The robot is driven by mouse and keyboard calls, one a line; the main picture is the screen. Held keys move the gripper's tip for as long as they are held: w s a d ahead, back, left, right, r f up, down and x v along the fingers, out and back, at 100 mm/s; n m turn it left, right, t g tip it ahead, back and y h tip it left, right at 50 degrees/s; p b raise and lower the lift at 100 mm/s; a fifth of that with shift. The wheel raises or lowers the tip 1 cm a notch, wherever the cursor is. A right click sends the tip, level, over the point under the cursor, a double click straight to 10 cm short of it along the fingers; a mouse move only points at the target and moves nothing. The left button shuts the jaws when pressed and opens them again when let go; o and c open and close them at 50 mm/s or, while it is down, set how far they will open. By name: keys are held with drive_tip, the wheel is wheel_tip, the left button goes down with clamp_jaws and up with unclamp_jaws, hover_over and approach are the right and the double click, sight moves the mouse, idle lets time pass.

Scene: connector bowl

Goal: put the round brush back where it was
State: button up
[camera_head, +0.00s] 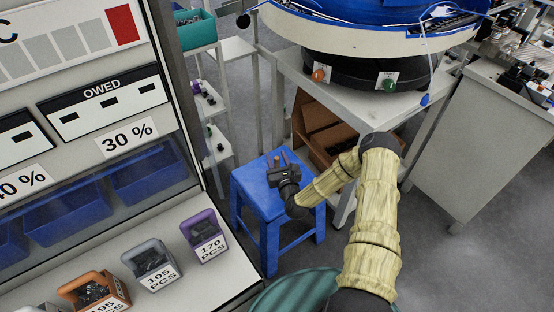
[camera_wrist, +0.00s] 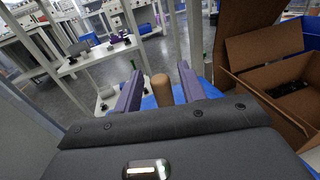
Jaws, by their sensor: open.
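A tan, round-ended cylinder, which looks like the round brush's handle (camera_wrist: 161,90), stands up between my gripper's fingers in the wrist view. My gripper (camera_wrist: 158,92) is open, with one purple-grey finger on each side of it. A narrow gap shows on either side. The lower part of the brush is hidden behind the gripper body. In the head view my gripper (camera_head: 280,162) is over the blue stool (camera_head: 252,188). The brush is too small there to tell apart clearly.
An open cardboard box (camera_head: 330,140) is on the shelf under the grey table (camera_head: 355,98), close right of my gripper. A rack with small bins (camera_head: 208,240) stands at the left. The floor (camera_head: 475,265) at the lower right is clear.

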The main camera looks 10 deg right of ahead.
drive_tip(key=shift+r, duration=0.2)
drive_tip(key=s+d+p, duration=0.1)
drive_tip(key=s, duration=1.1)
drive_tip(key=shift+p, duration=0.35)
